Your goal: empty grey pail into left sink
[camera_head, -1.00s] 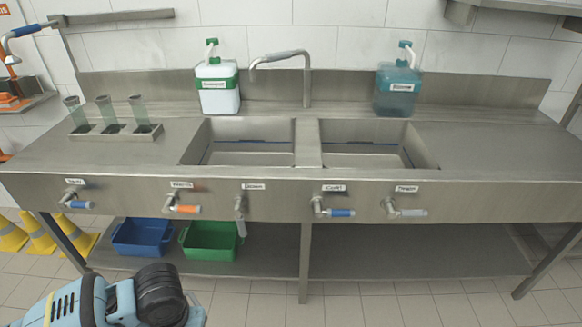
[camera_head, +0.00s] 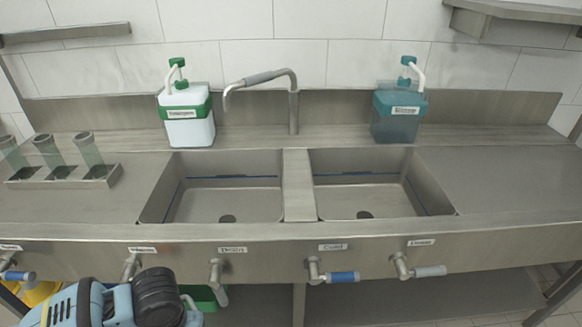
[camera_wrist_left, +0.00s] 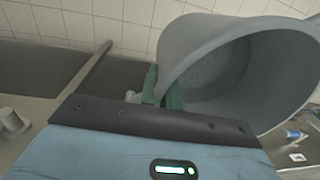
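The grey pail (camera_wrist_left: 270,75) fills the upper right of the left wrist view, its wide mouth facing the camera. My left gripper (camera_wrist_left: 162,90) has its green fingers at the pail's near rim, one on each side of the wall, and looks shut on it. A speckled patch shows deep inside the pail; I cannot tell if it is liquid. The left sink (camera_head: 200,207) is the left basin in the head view, with a dark drain and no visible water. The pail and left gripper are outside the head view. My right gripper is in neither view.
The right sink (camera_head: 390,200) lies beside the left one. A curved faucet (camera_head: 262,78) rises behind them. A white-green dispenser (camera_head: 187,115) and a teal dispenser (camera_head: 398,115) stand at the back. Tubes in a rack (camera_head: 102,177) stand left. Labelled valves, including a blue-handled one (camera_head: 342,277), line the front.

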